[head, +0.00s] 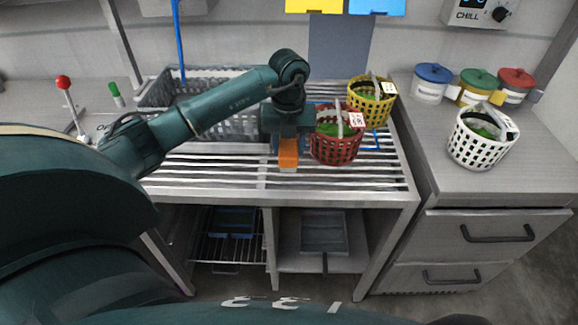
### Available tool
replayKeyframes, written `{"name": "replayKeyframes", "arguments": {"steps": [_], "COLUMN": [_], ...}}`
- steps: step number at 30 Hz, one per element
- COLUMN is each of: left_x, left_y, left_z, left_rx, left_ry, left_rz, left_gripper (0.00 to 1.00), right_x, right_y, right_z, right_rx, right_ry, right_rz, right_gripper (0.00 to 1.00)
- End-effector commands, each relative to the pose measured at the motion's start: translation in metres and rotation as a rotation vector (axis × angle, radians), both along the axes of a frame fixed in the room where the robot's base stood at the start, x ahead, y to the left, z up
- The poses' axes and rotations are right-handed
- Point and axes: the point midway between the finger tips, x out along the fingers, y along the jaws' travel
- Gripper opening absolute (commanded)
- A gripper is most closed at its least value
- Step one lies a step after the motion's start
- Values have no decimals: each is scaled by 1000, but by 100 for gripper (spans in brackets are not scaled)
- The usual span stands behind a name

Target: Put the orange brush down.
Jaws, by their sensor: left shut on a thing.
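The orange brush (288,154) shows as an orange block just below my left gripper (286,139), on the near side of the slatted rack (220,186). The gripper is shut on the brush, and its fingers are mostly hidden behind the gripper body and the brush. The brush is close to the slats; I cannot tell whether it touches them. A red basket (334,148) with greens and a tag stands just right of the brush. My right gripper is not in view.
A yellow basket (371,107) stands behind the red one, and a blue item (371,143) lies beside it. A grey crate (158,94) is behind my arm. A white basket (476,145) and lidded jars (431,85) are on the right counter. The rack's front left is clear.

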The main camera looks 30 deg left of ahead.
Motion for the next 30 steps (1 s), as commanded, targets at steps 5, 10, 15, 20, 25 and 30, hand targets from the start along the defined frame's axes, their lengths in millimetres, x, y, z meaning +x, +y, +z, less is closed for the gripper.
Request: {"name": "replayKeyframes", "arguments": {"steps": [5,10,15,20,25,30], "left_x": [0,-1,0,0,0,0], "left_y": [-1,-1,-1,0,-1,-1], "left_z": [-21,-37,-59,-61,-63,-64], "left_rx": [0,0,-1,0,0,0], "left_ry": [0,2,0,-2,-1,-1], "left_rz": [-3,-3,-5,-5,-5,-5], "left_gripper": [18,18,18,18,18,49], "right_x": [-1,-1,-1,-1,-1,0], "right_y": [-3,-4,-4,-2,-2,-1], "right_z": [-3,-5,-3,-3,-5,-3], "right_rx": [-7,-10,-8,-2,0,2], "right_ry": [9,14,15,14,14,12], "right_rz": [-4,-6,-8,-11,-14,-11], "right_gripper": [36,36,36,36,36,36]}}
